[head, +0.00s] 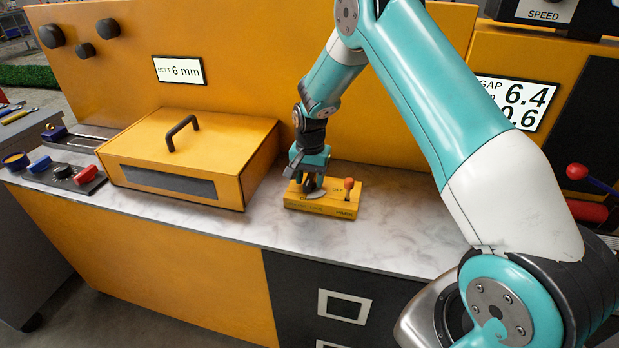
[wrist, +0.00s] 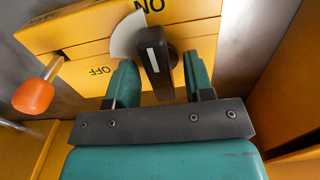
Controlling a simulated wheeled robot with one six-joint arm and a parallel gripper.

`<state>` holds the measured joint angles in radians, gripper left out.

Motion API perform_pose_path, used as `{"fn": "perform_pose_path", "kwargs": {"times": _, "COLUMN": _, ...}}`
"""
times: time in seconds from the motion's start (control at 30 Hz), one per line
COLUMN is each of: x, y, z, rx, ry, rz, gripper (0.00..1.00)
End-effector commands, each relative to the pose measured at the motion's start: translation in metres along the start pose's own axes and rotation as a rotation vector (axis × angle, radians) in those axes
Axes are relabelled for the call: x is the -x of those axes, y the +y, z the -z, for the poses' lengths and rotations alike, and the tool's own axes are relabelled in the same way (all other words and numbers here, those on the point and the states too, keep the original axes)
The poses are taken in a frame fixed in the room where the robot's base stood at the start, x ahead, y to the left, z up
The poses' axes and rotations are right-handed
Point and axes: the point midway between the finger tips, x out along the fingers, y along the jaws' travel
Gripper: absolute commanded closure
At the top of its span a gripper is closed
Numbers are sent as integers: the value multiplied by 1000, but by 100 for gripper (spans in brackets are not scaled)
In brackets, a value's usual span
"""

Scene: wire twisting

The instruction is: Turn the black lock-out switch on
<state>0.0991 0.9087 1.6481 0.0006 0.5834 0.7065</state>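The black lock-out switch (wrist: 156,62) is a bar-shaped handle with a white stripe, on a yellow box (head: 333,209). In the wrist view its striped end points up, close to the ON label (wrist: 149,5); the OFF label (wrist: 99,70) lies to its left. A pale disc segment (wrist: 125,38) shows beside it. My gripper (head: 312,184) is down at the box, and its two teal fingers stand on either side of the handle. Gaps show between fingers and handle, so it looks open.
An orange-tipped lever (wrist: 34,95) stands on the same box, left of the gripper in the wrist view. A yellow lidded case (head: 190,155) with a black handle sits to the left. A row of coloured knobs (head: 60,172) lies farther left. The counter's front strip (head: 250,228) is clear.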

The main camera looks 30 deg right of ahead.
Motion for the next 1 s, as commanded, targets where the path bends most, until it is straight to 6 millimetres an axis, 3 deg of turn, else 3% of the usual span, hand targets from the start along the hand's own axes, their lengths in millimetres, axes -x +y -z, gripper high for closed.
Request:
{"fn": "perform_pose_path", "kwargs": {"times": 0.27, "x": 16, "y": -1, "z": 0, "rx": 1, "ry": 1, "rz": 2, "gripper": 52}}
{"fn": "perform_pose_path", "kwargs": {"times": 0.7, "x": 122, "y": 0, "z": 1, "rx": 0, "ry": 4, "rz": 4, "gripper": 52}}
{"fn": "perform_pose_path", "kwargs": {"times": 1.0, "x": 168, "y": 0, "z": 0, "rx": 0, "ry": 1, "rz": 1, "gripper": 52}}
